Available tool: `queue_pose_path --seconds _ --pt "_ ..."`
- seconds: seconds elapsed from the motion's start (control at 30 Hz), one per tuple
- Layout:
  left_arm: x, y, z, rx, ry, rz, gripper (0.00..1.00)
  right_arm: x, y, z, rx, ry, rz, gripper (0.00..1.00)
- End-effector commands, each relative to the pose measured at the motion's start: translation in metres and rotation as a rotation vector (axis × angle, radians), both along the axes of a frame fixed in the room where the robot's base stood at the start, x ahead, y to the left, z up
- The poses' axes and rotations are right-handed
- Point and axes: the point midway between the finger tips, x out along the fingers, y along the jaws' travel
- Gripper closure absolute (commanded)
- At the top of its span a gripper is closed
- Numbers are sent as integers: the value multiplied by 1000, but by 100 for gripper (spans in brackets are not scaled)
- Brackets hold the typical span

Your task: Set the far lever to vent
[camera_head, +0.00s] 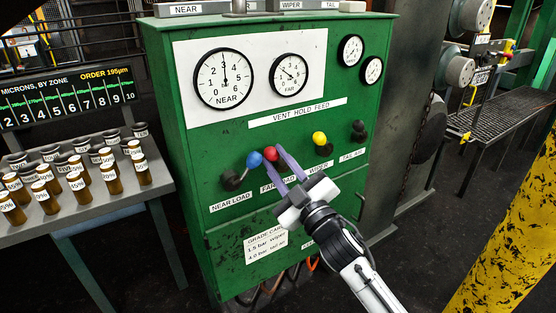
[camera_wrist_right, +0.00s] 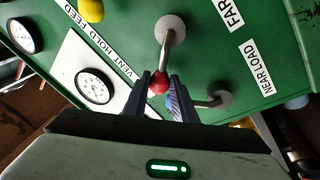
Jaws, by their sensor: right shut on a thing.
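The far lever's red knob (camera_head: 270,153) is between the fingers of my right gripper (camera_head: 272,168), which is shut on it. In the right wrist view the red knob (camera_wrist_right: 158,84) sits between the fingertips, its stem rising to a round pivot (camera_wrist_right: 170,28). In the head view its pivot is hidden behind the gripper; the lever appears to lean up and left, towards the VENT side. The VENT HOLD FEED strip (camera_head: 297,113) is above the levers. The FAR LOAD label is partly covered by my fingers. My left gripper is out of view.
The near lever's blue knob (camera_head: 254,159) is close beside my gripper. The yellow wiper knob (camera_head: 319,138) and black tail air lever (camera_head: 359,129) are to the right. Bottles (camera_head: 80,169) stand on a bench (camera_head: 60,226) at left. A yellow post (camera_head: 510,250) is at right.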

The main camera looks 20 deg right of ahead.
Motion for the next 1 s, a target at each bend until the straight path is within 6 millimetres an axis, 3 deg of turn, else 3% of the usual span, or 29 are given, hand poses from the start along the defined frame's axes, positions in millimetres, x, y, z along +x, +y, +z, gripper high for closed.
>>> queue_pose_path --seconds 0.43,0.47,0.57,0.87,1.0 --pt "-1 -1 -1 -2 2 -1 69 0 1 -2 -17 -2 1 100" --pt "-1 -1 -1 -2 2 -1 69 0 1 -2 -17 -1 0 74" --pt "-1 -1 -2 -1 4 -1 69 0 1 -2 -16 -1 0 57" --pt "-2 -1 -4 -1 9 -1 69 -1 1 -1 -12 -1 0 57" --pt "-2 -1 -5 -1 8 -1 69 -12 -1 -6 -11 1 -1 57"
